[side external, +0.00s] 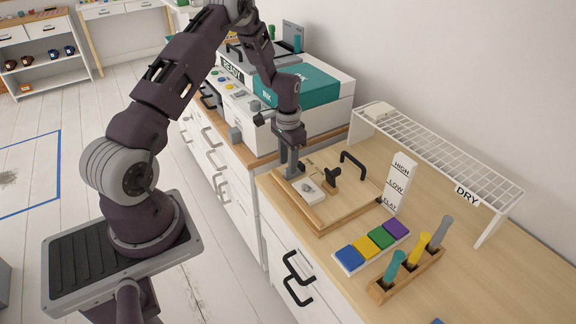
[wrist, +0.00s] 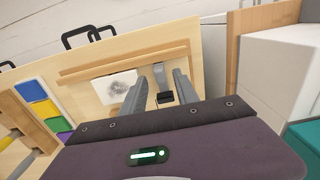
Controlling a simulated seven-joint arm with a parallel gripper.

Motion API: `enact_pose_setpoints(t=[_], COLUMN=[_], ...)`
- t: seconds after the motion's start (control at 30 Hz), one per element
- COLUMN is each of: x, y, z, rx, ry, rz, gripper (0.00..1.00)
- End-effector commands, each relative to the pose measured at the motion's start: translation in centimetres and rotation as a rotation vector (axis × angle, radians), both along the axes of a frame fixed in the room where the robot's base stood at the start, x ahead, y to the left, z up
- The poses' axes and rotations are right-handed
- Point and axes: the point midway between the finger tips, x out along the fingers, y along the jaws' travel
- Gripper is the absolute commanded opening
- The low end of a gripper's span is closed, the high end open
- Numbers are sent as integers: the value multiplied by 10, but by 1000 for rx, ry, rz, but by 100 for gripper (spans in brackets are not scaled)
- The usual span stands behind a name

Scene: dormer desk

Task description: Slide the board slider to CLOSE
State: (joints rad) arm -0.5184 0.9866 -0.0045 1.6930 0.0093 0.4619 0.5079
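A light wooden board (side external: 330,213) with a raised rim lies on the desk; it also shows in the wrist view (wrist: 120,65). On it, in the wrist view, a small grey piece with a black block (wrist: 164,90) looks like the slider. My gripper (wrist: 160,78) points down over the board, its two fingers apart, one on either side of this piece. I cannot tell whether they touch it. In the side view my gripper (side external: 290,172) is at the board's left part and hides the slider. No CLOSE marking is readable.
A white pad with a grey mark (side external: 309,191), a black knob (side external: 332,178) and a black handle (side external: 353,162) are on the board. A HIGH/LOW/FLAT sign (side external: 400,183), colour pads (side external: 371,245), a tool holder (side external: 406,276) and a DRY rack (side external: 440,160) stand nearby. A machine (side external: 300,85) stands behind.

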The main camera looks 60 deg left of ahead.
Motion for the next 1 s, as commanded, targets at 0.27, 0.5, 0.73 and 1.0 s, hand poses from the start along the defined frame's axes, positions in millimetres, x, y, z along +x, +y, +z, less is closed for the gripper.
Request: enact_pose_setpoints(t=[0.27,0.5,0.73,1.0], x=[0,0,-1,-1], y=[0,0,-1,-1], z=[47,50,42,-8], rx=[1,0,-2,-3], ry=[-2,0,3,2], rz=[0,0,0,-1], gripper=[36,36,36,36])
